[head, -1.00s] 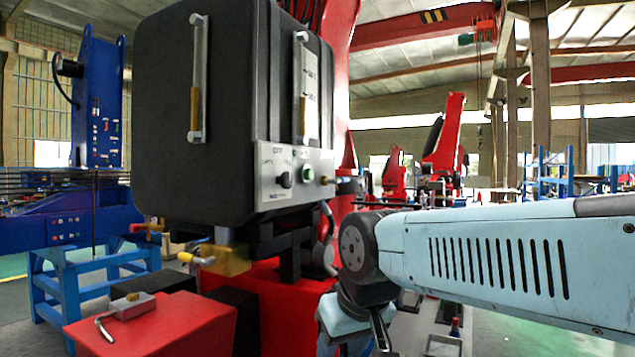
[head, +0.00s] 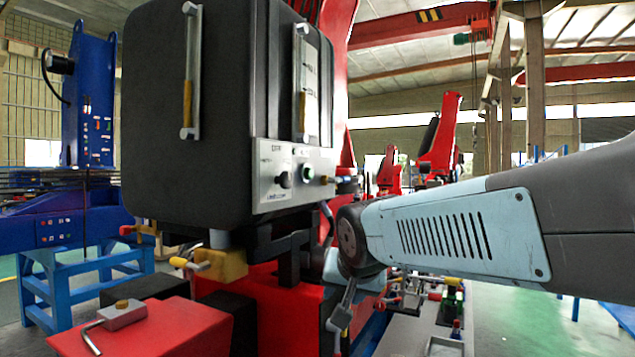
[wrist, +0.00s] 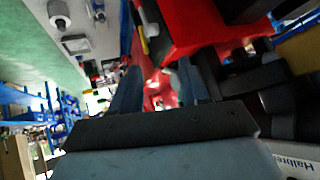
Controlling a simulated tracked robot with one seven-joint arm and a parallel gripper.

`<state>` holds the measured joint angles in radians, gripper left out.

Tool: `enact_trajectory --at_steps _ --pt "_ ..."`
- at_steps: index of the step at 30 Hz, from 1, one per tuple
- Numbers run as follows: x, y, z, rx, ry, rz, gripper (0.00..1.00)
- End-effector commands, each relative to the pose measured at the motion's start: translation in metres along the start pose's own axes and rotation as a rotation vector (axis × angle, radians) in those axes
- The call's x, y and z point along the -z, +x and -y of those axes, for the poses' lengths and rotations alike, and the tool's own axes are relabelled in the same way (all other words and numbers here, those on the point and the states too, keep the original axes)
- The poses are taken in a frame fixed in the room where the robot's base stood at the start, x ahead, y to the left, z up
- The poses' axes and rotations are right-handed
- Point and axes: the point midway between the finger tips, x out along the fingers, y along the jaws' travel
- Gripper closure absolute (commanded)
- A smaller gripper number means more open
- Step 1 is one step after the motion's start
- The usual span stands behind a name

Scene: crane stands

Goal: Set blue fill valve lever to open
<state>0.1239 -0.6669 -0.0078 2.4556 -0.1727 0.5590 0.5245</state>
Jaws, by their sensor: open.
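I cannot pick out a lever that is clearly blue. In the head view a brass-yellow valve block (head: 222,264) sits under the large black tank (head: 205,120), with a yellow-tipped lever (head: 186,263) pointing left. A red-handled lever (head: 133,229) shows further left. My gripper (wrist: 158,88) is open in the wrist view, with its two dark blue fingers apart and nothing clearly held between them. In the head view my arm reaches in from the right and its end hangs right of the tank, in front of the red stand. The fingertips are hard to make out there.
A red box (head: 150,330) with a small grey block and bent rod on top stands at the front left. A control panel (head: 292,180) is on the tank's lower front. A grey bench (head: 405,335) with several fittings lies lower right. Green floor beyond looks open.

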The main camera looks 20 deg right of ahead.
Motion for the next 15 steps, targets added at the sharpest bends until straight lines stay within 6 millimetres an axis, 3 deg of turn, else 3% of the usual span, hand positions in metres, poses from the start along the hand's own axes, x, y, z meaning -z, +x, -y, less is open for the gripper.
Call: enact_trajectory --at_steps 1,6,15 --pt "0.02 0.005 -0.004 -0.004 0.086 -0.061 0.55" --pt "0.083 0.013 -0.013 0.052 0.378 -0.265 0.55" --pt "0.177 0.012 -0.023 0.328 0.813 -0.507 0.55"
